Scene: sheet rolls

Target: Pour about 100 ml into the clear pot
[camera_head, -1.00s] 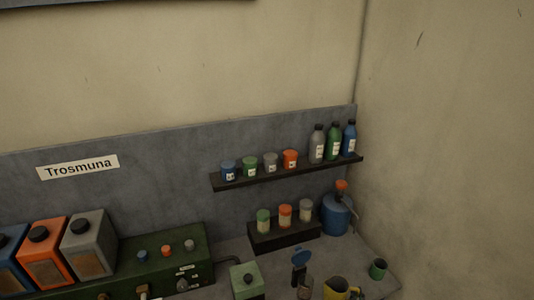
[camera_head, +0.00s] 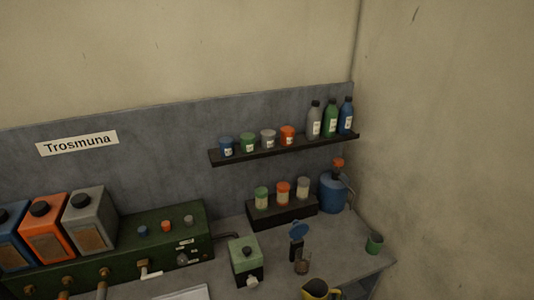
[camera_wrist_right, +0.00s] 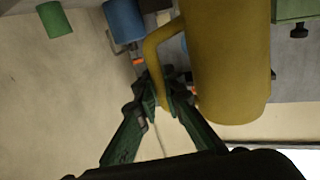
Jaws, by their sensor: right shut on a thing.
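A yellow jug (camera_head: 316,291) with a dark opening shows at the bottom edge of the head view, cut off by the frame. In the right wrist view the jug (camera_wrist_right: 228,60) fills the upper middle, with its handle on the left. My right gripper (camera_wrist_right: 166,98) is shut on the jug's handle. A small brownish see-through vessel (camera_head: 303,267), which looks like the clear pot, stands on the bench just behind and left of the jug. I cannot tell its fill level or the jug's contents. My left gripper is not in view.
A blue-topped dark stand (camera_head: 298,230) is right behind the pot. A green box with a tap (camera_head: 245,255) is to its left, a green cup (camera_head: 374,243) to its right. A blue can (camera_head: 333,193) and a jar rack (camera_head: 282,211) stand behind. Bench is bare toward the green cup.

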